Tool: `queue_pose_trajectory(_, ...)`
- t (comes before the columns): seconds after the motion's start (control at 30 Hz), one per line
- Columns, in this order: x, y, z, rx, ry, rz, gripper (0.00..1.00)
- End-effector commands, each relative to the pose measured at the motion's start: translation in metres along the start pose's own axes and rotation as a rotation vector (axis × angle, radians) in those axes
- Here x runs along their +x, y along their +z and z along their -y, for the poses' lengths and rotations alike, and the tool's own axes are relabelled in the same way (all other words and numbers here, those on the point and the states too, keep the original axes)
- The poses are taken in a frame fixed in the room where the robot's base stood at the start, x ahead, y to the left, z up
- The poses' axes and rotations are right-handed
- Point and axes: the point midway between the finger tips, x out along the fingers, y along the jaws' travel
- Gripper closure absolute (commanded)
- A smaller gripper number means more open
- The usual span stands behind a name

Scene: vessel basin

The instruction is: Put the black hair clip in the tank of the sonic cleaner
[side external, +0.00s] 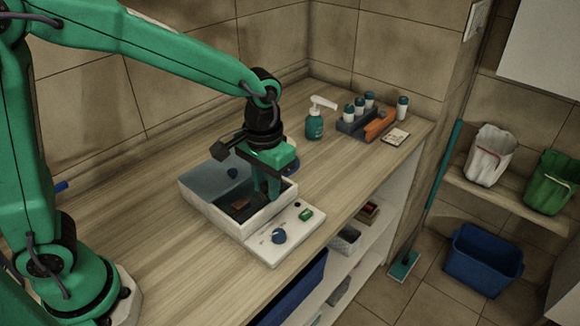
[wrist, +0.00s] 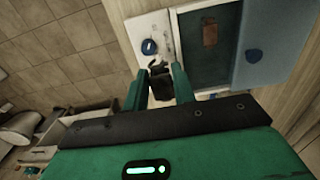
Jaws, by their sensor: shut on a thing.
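My gripper (side external: 272,196) points down at the right end of the sonic cleaner's open tank. In the wrist view my gripper (wrist: 160,88) is shut on the black hair clip (wrist: 160,82), which sits between both fingers. The clip cannot be made out in the side view. The sonic cleaner (side external: 285,238) is white, with a blue knob and a green switch on its front panel. Its tank (wrist: 207,66) is dark inside and holds a small brown piece (wrist: 209,32). I cannot tell whether the clip is inside the rim.
A bluish lid (wrist: 280,40) with a dark blue knob stands beside the tank. A teal pump bottle (side external: 314,125), a rack of small bottles (side external: 356,121), an orange holder (side external: 380,124) and a card (side external: 396,137) are at the counter's back right. The counter's front left is clear.

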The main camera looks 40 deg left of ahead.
Motion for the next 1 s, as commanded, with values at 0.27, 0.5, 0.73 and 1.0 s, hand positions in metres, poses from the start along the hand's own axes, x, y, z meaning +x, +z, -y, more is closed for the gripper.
queue_pose_trajectory(0.27,0.017,-0.015,0.023,-0.004,-0.001,0.003,0.95)
queue_pose_trajectory(0.5,0.04,-0.038,0.054,-0.005,-0.001,0.002,0.95)
queue_pose_trajectory(0.73,0.06,-0.058,0.082,-0.004,0.0,0.002,0.95)
queue_pose_trajectory(1.0,0.069,-0.067,0.094,0.0,0.0,0.0,0.95)
